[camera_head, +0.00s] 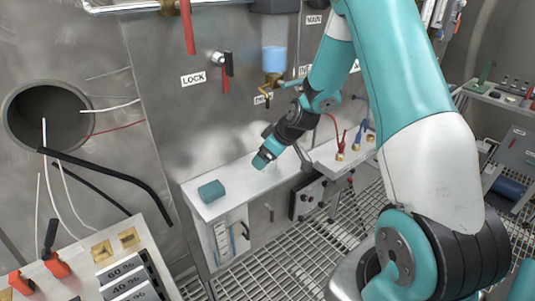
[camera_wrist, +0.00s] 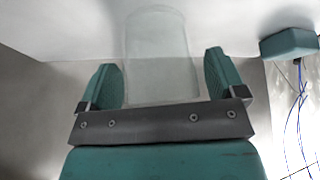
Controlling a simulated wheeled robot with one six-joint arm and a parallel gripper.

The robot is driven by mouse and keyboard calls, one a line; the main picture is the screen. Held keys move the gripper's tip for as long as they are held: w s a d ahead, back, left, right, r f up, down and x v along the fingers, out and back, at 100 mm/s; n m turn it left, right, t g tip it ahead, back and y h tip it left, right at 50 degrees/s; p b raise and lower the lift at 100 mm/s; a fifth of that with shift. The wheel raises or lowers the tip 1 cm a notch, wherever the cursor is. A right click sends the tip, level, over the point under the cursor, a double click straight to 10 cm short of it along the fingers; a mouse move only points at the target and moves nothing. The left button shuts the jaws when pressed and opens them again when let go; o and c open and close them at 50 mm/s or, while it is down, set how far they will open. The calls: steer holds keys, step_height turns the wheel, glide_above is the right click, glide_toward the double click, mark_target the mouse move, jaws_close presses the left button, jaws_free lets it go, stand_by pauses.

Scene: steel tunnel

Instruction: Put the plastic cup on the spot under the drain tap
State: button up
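The clear plastic cup (camera_wrist: 160,60) is between my gripper's two teal fingers in the wrist view. My gripper (camera_wrist: 162,80) has its fingers spread wide, one on each side of the cup. The left finger is close to the cup wall and a narrow gap shows at the right. In the head view my gripper (camera_head: 262,160) is low over the white ledge (camera_head: 235,178); I cannot make out the cup there. The brass drain tap (camera_head: 270,82) is on the wall above the ledge, below a blue container (camera_head: 274,59). I cannot make out the marked spot.
A teal block (camera_head: 210,191) lies on the ledge left of my gripper; it also shows in the wrist view (camera_wrist: 290,42). A red-handled lock valve (camera_head: 226,75) is on the wall. A panel with levers (camera_head: 110,262) stands front left. Grating floor lies below.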

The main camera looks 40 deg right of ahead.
steer(key=shift+r, duration=0.1)
steer(key=b+v, duration=0.1)
steer(key=v, duration=1)
steer(key=s+a+r+n+g+y, duration=0.15)
steer(key=s+a+r, duration=0.25)
steer(key=a, duration=0.6)
steer(key=s+a+r+g+y, duration=0.1)
steer(key=s+a+r+g, duration=0.15)
steer(key=s+a, duration=0.45)
steer(key=s+a+r+g, duration=0.2)
steer(key=s+a, duration=0.7)
steer(key=s, duration=0.2)
steer(key=shift+s+a+r+n+h, duration=0.25)
steer(key=shift+s+n+h, duration=0.1)
steer(key=shift+h, duration=0.1)
